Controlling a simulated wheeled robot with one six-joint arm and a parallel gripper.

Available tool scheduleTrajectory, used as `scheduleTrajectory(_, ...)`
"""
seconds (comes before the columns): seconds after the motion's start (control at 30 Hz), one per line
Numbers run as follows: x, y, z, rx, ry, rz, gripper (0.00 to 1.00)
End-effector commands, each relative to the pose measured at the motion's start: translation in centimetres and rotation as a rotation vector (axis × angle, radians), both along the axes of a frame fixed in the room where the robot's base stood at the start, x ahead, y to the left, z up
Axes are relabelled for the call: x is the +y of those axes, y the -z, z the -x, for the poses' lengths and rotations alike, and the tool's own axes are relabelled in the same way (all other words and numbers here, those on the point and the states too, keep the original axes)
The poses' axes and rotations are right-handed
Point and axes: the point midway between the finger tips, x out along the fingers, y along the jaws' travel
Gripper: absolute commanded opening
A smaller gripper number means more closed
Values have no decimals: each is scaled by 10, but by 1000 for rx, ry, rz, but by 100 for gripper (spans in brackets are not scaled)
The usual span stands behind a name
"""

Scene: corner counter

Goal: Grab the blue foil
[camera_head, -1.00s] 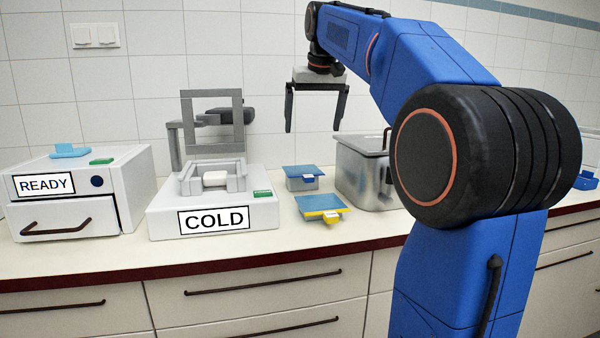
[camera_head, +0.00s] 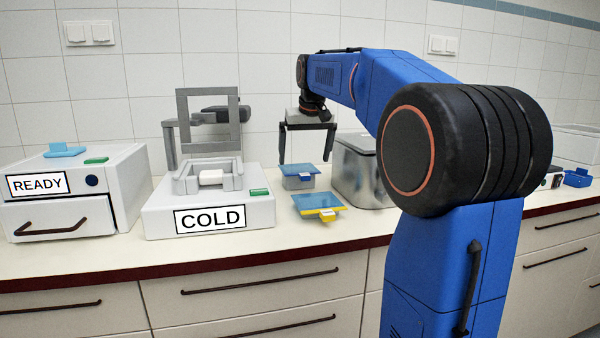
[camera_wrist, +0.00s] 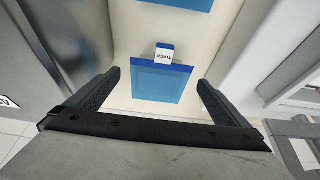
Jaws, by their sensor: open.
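A blue foil sheet (camera_head: 298,170) lies on a small grey block with a blue front edge and a white tag, on the counter. A second blue sheet (camera_head: 318,202) with yellow edging and a tag lies in front of it. My gripper (camera_head: 304,161) is open and empty, pointing down just above the back sheet. Part of the front sheet (camera_wrist: 178,4) shows at the top edge.
A metal container (camera_head: 360,172) stands close to the right of the sheets. The COLD device (camera_head: 210,209) with its raised frame (camera_head: 208,120) stands to the left. The READY drawer box (camera_head: 62,200) is at far left. Bare counter lies in front.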

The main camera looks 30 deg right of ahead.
Motion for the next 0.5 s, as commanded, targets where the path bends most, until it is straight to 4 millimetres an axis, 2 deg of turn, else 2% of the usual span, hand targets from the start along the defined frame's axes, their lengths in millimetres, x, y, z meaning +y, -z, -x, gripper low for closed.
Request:
scheduleTrajectory(0.3, -4, 27, -21, 2, 0, -1, 100)
scheduleTrajectory(0.5, -6, 43, -27, -1, 0, 0, 100)
